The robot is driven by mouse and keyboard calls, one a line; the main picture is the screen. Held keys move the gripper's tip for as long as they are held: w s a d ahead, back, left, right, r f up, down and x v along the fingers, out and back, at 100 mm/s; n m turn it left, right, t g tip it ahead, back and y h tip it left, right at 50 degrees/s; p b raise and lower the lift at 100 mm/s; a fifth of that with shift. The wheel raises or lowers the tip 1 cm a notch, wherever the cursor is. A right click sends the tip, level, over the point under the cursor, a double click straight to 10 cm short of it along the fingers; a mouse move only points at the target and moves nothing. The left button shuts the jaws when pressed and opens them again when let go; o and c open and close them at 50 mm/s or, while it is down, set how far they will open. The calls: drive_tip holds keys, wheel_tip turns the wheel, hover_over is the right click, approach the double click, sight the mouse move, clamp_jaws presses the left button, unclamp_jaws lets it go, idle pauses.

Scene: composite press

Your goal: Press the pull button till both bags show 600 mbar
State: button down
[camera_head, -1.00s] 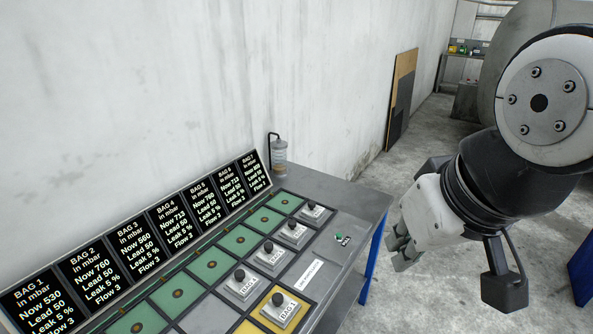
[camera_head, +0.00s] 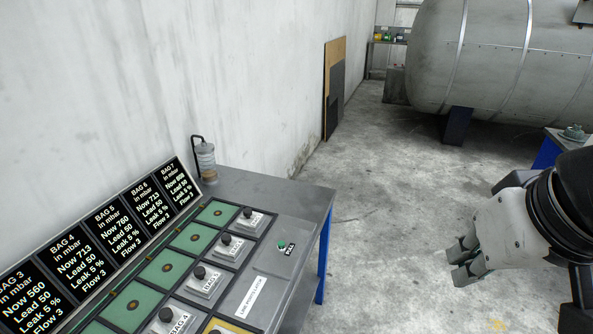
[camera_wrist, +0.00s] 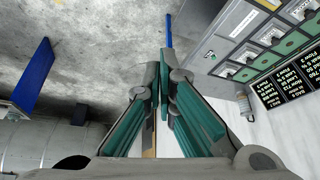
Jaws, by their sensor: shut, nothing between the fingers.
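A small button, likely the same one, shows in the wrist view (camera_wrist: 209,54). The screens (camera_head: 103,232) run along the console's back. Bag 3 reads 560, bags 4 and 6 read 713, and bag 5 reads 760. Bag 7's figure is too small to read surely. Bags 1 and 2 are out of view. My gripper (camera_head: 462,270) is shut and empty over the floor, right of the console and apart from it.
Knobs on labelled plates (camera_head: 204,280) and green panels (camera_head: 165,268) fill the console. Boards (camera_head: 335,88) lean on the wall. A large grey tank (camera_head: 490,60) stands behind. Floor between console and gripper is clear.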

drive_tip(key=shift+w, duration=0.1)
drive_tip(key=w+d+r+n+t+h, duration=0.1)
drive_tip(key=w+d+n+t+h, duration=0.15)
drive_tip(key=w, duration=1.35)
drive_tip(key=w+a+f+n+t+y, duration=0.1)
drive_tip(key=w+a+f+n, duration=0.15)
drive_tip(key=w, duration=0.55)
drive_tip(key=w+a+f+n+y, duration=0.1)
drive_tip(key=w+a+n, duration=0.3)
drive_tip(key=w, duration=0.4)
drive_tip(key=w+a+f+n+y, duration=0.3)
drive_tip(key=w+a+f+n, duration=0.2)
drive_tip(key=w+a+f, duration=0.3)
drive_tip(key=a+f+n+g+y, duration=0.3)
drive_tip(key=a+f+n+y, duration=0.1)
drive_tip(key=a+f, duration=0.9)
wheel_tip(320, 180, down, 2)
drive_tip(key=shift+s+f+n+y, duration=0.15)
drive_tip(key=shift+s+n+y, duration=0.25)
drive_tip(key=shift+n, duration=0.3)
drive_tip(key=shift+a+f, duration=0.1)
